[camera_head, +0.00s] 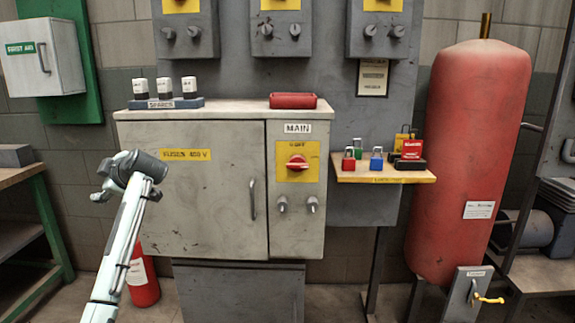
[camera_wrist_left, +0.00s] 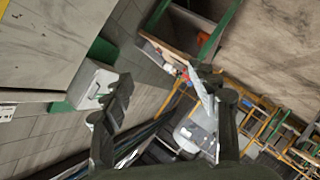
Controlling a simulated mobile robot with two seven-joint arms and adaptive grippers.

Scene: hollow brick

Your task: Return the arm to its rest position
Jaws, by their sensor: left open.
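My left arm rises from the lower left in the head view. Its gripper (camera_head: 104,188) is in front of the left edge of the grey fuse cabinet (camera_head: 190,215), pointing left, with nothing visible in it. In the left wrist view the two dark fingers of this gripper (camera_wrist_left: 165,105) stand apart with an empty gap between them. The cabinet door is closed, and the red main switch (camera_head: 297,163) is on its right panel. My right gripper is not in view.
A red extinguisher (camera_head: 144,282) stands behind my left arm. A green-framed workbench (camera_head: 40,215) is at the left. A small shelf with padlocks (camera_head: 376,178) is right of the cabinet, and a large red tank (camera_head: 465,150) stands further right.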

